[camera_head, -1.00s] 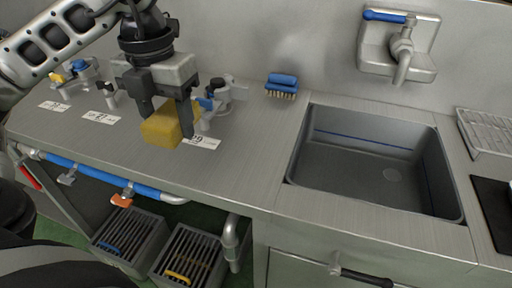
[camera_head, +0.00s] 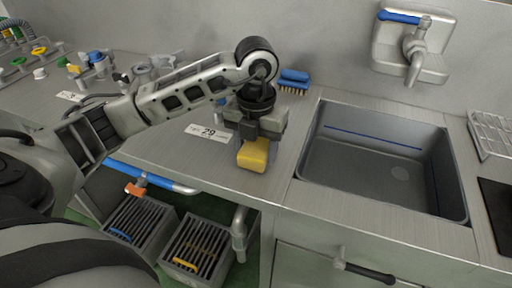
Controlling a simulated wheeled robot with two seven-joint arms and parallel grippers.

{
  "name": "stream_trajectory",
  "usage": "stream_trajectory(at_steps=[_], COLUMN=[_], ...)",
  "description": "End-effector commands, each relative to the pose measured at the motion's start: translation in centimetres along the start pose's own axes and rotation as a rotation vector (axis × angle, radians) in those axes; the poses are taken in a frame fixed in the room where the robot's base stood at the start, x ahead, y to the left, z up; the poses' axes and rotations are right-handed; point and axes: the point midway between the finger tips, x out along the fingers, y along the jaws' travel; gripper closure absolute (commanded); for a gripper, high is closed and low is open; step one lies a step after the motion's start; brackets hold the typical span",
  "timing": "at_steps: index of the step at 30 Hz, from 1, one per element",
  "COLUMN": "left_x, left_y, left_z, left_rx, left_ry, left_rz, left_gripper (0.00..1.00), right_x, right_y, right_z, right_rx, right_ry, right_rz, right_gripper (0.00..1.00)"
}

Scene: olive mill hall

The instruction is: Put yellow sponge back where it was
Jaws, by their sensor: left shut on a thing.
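My left gripper (camera_head: 255,138) reaches in from the left and points down over the counter, just left of the sink (camera_head: 375,150). It is shut on the yellow sponge (camera_head: 253,156), which hangs below the fingers. I cannot tell whether the sponge touches the counter. My right gripper is not in view.
A blue brush (camera_head: 293,80) stands by the wall behind the gripper. A label marked 29 (camera_head: 208,132) lies to its left. A wall tap (camera_head: 414,50) is above the sink, and a wire rack (camera_head: 490,135) is at the right. Slatted bins (camera_head: 196,245) stand below the counter.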

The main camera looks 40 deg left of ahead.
Motion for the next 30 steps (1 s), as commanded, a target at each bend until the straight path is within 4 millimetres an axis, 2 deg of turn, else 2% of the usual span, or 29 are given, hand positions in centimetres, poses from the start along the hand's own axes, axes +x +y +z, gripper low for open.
stream_trajectory(at_steps=[13,14,16,25,30], left_x=[1.1,1.0,0.9,0.7,-0.9], left_y=[0.0,0.0,0.0,0.0,0.0], left_z=[0.0,0.0,0.0,0.0,0.1], left_rx=[0.001,0.001,0.001,0.000,0.001], left_ry=[-0.001,-0.001,-0.001,-0.001,-0.006], left_rz=[-0.001,-0.001,-0.001,-0.001,-0.002], left_gripper=[0.71,0.44,0.24,0.24,0.24], right_x=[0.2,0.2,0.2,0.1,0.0], right_y=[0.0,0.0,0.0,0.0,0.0], right_z=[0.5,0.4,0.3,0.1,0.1], right_rx=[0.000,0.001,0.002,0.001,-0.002], right_ry=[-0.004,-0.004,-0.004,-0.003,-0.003], right_rz=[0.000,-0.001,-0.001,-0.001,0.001], right_gripper=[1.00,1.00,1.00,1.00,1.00])
